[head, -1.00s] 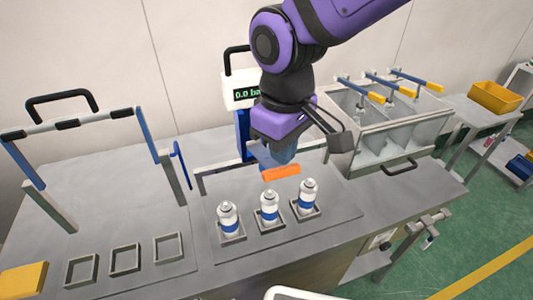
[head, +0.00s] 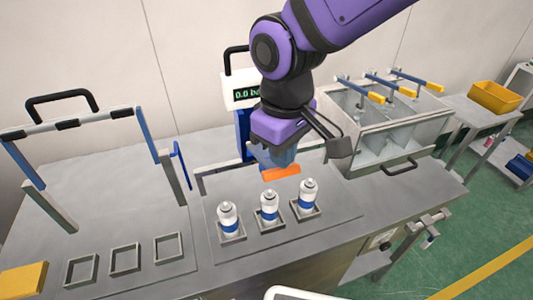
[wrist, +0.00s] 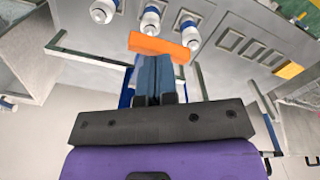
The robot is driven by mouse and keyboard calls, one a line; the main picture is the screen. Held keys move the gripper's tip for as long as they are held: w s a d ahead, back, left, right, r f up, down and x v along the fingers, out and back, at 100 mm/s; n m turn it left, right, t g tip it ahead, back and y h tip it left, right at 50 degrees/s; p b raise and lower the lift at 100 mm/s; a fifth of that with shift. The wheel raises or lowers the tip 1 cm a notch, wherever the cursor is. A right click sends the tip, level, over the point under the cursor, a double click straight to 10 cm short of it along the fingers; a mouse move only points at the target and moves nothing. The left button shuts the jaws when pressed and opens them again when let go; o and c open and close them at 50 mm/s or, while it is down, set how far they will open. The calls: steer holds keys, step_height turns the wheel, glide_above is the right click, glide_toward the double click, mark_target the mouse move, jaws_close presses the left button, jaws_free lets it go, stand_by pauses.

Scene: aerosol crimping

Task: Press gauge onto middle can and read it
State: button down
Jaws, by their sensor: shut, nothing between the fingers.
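Three white cans with blue bands stand upright in square holders; the middle can (head: 269,208) also shows in the wrist view (wrist: 150,22). The gauge's display (head: 241,93) reads 0.0 with its unit partly hidden by my arm. Its blue post (head: 242,135) stands behind the cans. An orange bar (head: 281,173) sits above and behind the middle can, apart from it; it also shows in the wrist view (wrist: 158,46). My gripper (head: 279,160) is shut and empty, its blue fingers (wrist: 156,62) right at the orange bar. Whether they touch it is unclear.
The other cans (head: 228,222) (head: 307,197) stand close on both sides. Empty square holders (head: 124,259) and a yellow block (head: 23,279) are at the left, with a handled frame (head: 68,124) behind. A metal bin with yellow-tipped levers (head: 400,130) stands at the right.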

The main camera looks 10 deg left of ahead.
steer(key=shift+f, duration=1)
step_height(320, 180, down, 9)
steer(key=s+d, duration=0.1)
steer(key=shift+s+r, duration=0.2)
steer(key=shift+s, duration=0.15)
stand_by(1.1)
stand_by(0.5)
steer(key=r, duration=0.4)
steer(key=w+r, duration=0.1)
steer(key=r, duration=0.4)
steer(key=a+r, duration=0.1)
steer(key=r, duration=0.4)
steer(key=shift+w+r, duration=0.2)
steer(key=shift+w, duration=0.2)
